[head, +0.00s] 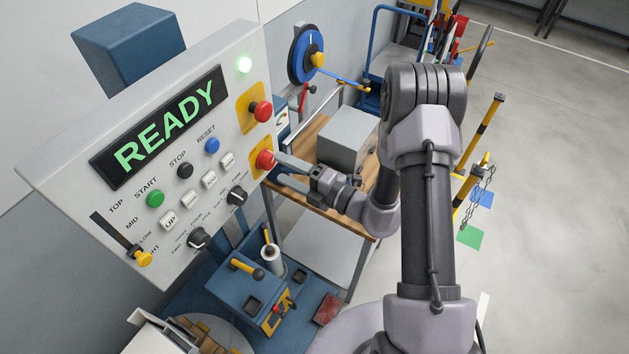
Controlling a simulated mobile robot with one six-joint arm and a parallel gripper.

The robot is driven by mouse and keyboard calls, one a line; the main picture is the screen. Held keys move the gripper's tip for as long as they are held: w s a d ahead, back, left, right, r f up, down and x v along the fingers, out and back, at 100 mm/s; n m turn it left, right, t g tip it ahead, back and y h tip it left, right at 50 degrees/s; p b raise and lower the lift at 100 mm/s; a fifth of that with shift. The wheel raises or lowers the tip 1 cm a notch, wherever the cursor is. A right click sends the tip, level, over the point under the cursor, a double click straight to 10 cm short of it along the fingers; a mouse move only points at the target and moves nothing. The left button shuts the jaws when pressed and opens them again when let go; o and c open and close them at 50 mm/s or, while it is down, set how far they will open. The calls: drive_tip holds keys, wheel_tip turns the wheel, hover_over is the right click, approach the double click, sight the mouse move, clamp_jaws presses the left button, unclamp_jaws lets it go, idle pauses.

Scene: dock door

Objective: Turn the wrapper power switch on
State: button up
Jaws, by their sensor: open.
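The grey wrapper control panel (75,165) fills the left of the head view. Its display (160,125) reads READY in green, and a green lamp (244,64) glows at the top. Two red controls on yellow plates sit at its right edge: an upper red knob (263,111) and a lower red knob (265,160). I cannot read which is the power switch. My gripper (280,169) is open, its fingertips close beside the lower red knob. I cannot tell whether they touch it, and nothing shows between the fingers.
The panel also carries a green button (155,199), a blue button (212,145), black dials (237,195) and a yellow-tipped slider (143,258). Behind my gripper, a grey box (347,138) stands on a wooden table (310,140). Open floor (560,180) lies right.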

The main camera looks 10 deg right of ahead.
drive_tip(key=v, duration=1.4)
drive_tip(key=shift+d, duration=0.1)
drive_tip(key=s+a+n+g+h+b, duration=0.1)
drive_tip(key=s+a+n+g+b, duration=0.55)
drive_tip(key=n, duration=0.55)
drive_tip(key=s+a+n+g+h+b, duration=0.1)
drive_tip(key=s+a+n+g+b, duration=0.5)
drive_tip(key=n, duration=0.7)
drive_tip(key=s+d+n+t+h+b, duration=0.1)
drive_tip(key=d+n+t+h+b, duration=0.1)
drive_tip(key=n, duration=0.6)
drive_tip(key=s+d+f+n+t+h+b, duration=0.1)
drive_tip(key=s+d+n+t+h+b, duration=0.1)
drive_tip(key=n+h+b, duration=0.4)
drive_tip(key=d+n+t+b, duration=0.1)
drive_tip(key=d+n, duration=0.1)
drive_tip(key=shift+d+h, duration=0.35)
drive_tip(key=shift+h, duration=0.05)
drive_tip(key=shift+a+f+t, duration=0.1)
drive_tip(key=shift+f+t, duration=0.05)
drive_tip(key=shift+t, duration=0.1)
